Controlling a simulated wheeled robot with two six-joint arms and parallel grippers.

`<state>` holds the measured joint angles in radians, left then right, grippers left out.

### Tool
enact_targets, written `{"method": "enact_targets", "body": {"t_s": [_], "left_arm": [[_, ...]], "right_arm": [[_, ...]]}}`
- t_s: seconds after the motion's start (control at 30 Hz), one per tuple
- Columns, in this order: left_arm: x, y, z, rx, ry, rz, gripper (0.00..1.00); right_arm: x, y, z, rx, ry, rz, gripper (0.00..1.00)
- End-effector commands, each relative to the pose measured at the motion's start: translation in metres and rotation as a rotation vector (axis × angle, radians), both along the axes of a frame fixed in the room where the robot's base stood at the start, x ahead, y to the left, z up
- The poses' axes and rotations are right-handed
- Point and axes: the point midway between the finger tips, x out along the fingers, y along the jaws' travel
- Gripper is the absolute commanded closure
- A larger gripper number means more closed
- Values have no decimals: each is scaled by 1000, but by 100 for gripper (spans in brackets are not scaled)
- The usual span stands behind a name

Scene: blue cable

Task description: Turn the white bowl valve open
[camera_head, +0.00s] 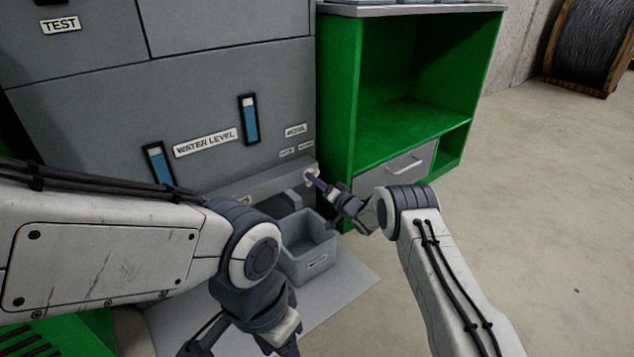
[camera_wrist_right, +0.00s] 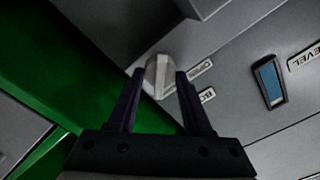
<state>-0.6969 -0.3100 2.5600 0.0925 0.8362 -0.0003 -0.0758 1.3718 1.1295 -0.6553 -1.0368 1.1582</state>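A small white round valve knob (camera_head: 309,178) sits on the front of the grey machine's lower ledge, under small labels. In the right wrist view the knob (camera_wrist_right: 158,76) shows a raised bar across its face and lies between the fingertips. My right gripper (camera_head: 318,184) is at the knob with its fingers apart, one on each side; it also shows in the right wrist view (camera_wrist_right: 160,82). I cannot tell whether the fingers touch the knob. My left gripper (camera_head: 287,348) is low at the bottom edge, pointing down and partly cut off.
A grey bin (camera_head: 307,252) stands below the ledge on a light mat (camera_head: 345,282). A green cabinet (camera_head: 340,90) with a grey drawer (camera_head: 400,170) stands right of the machine. Blue level gauges (camera_head: 249,120) are above the ledge. Floor at right is clear.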

Motion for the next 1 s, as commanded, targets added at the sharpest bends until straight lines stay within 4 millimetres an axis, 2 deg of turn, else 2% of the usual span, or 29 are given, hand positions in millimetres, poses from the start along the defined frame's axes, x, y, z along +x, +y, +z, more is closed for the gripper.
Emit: {"method": "enact_targets", "body": {"t_s": [0.47,1.0], "left_arm": [[0,0,3,0,0,0,50],[0,0,14,0,0,0,50]], "right_arm": [[0,-1,0,-76,-55,0,100],[0,-1,0,-456,-331,0,100]]}}
